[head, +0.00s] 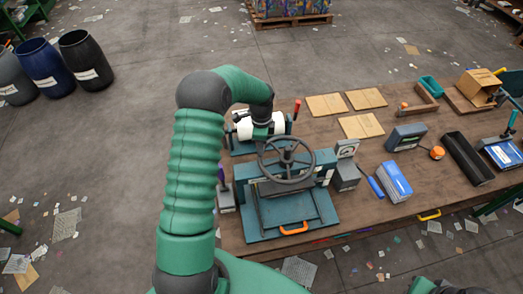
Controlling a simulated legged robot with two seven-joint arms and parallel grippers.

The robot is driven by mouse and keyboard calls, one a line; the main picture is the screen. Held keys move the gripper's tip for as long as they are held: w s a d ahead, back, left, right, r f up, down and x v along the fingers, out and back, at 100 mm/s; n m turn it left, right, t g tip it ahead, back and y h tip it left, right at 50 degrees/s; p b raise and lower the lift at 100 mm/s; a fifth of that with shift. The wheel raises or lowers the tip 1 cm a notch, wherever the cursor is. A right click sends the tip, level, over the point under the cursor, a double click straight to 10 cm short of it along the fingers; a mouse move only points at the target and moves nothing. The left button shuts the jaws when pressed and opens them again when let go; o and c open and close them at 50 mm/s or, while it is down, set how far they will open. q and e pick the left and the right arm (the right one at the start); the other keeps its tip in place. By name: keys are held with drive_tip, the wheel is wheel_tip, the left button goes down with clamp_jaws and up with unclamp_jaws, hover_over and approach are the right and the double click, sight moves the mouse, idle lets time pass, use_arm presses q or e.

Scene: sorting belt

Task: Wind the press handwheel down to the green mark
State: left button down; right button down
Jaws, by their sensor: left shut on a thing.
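The press (270,215) is a teal frame with a dark plate and an orange handle (293,229) at its front. Its dark spoked handwheel (286,160) lies on top. My left arm arches over from the left, and my left gripper (263,134) points down at the wheel's far left rim. It is shut on the handwheel there; the fingertips are small and partly hidden. I cannot make out a green mark. My right gripper is not in view.
Behind the press stands a device with a white roll (246,128) and a red-tipped lever (297,108). A small grey device with a pale face (347,148) stands right of the wheel. Cardboard sheets (361,126), a blue-white stack (394,181) and a black tray (468,158) lie further right.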

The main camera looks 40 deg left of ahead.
use_arm(q)
drive_tip(key=w+m, duration=0.1)
drive_tip(key=w+a+m, duration=0.1)
drive_tip(key=w+m, duration=0.1)
drive_tip(key=shift+w+a+r+m, duration=0.1)
drive_tip(key=shift+m, duration=0.2)
drive_tip(key=shift+w+r+m+b, duration=0.1)
drive_tip(key=shift+w+m+b, duration=0.2)
drive_tip(key=shift+w+m, duration=1.05)
drive_tip(key=c, duration=1.2)
unclamp_jaws()
drive_tip(key=shift+o, duration=0.4)
drive_tip(key=shift+f, duration=0.2)
drive_tip(key=shift+s, duration=0.1)
